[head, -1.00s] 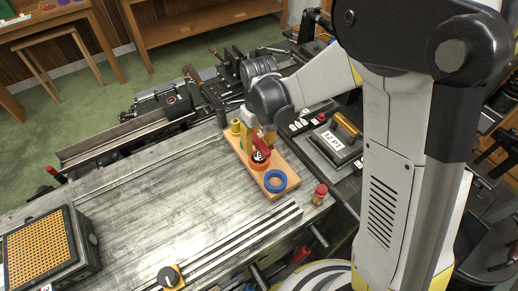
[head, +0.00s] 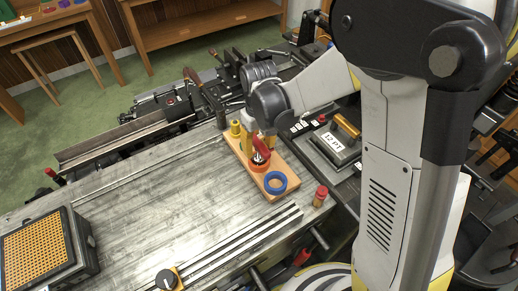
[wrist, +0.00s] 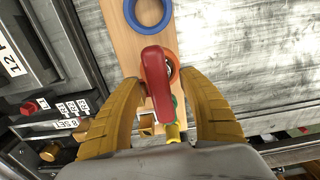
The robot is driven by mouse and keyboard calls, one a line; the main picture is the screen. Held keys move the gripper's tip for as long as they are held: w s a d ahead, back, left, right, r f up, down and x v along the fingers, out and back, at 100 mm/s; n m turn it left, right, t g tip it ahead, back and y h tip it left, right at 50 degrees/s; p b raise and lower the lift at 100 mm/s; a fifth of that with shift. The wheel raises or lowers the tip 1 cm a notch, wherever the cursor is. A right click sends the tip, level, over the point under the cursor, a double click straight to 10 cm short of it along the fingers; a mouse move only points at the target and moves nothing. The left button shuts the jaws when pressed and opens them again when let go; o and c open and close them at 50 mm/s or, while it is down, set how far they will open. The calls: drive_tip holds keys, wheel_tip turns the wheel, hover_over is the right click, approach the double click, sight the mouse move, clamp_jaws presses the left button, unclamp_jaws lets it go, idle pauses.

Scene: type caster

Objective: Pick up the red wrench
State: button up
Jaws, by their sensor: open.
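The red wrench (wrist: 154,62) stands on a wooden peg board (wrist: 120,42) and points up toward the wrist camera. It also shows in the head view (head: 261,147), partly hidden by my gripper. My gripper (wrist: 160,82) is open, with one yellow finger on each side of the wrench. I see small gaps beside the wrench and cannot tell whether either finger touches it. The lower part of the wrench is hidden behind its head and my gripper. In the head view my gripper (head: 260,138) is low over the board.
A blue ring (head: 275,182) and an orange ring (head: 259,162) are on the board, with a yellow piece (head: 235,128) at its far end. A red-capped peg (head: 320,195) stands nearby. An orange-grid box (head: 38,250) sits at left. The metal table between is clear.

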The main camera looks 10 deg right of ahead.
clamp_jaws()
drive_tip(key=shift+r, duration=0.15)
wheel_tip(320, 180, up, 5)
drive_tip(key=shift+f+p, duration=0.2)
drive_tip(key=shift+p, duration=0.85)
drive_tip(key=w+d+r+p, duration=0.1)
drive_tip(key=w+d+r, duration=0.1)
drive_tip(key=d, duration=0.3)
drive_tip(key=w+d+r, duration=0.2)
drive_tip(key=d+r, duration=0.2)
drive_tip(key=d, duration=0.1)
drive_tip(key=shift+w+d+r+p, duration=0.3)
drive_tip(key=shift+w+r+p, duration=0.05)
drive_tip(key=shift+w+p, duration=0.05)
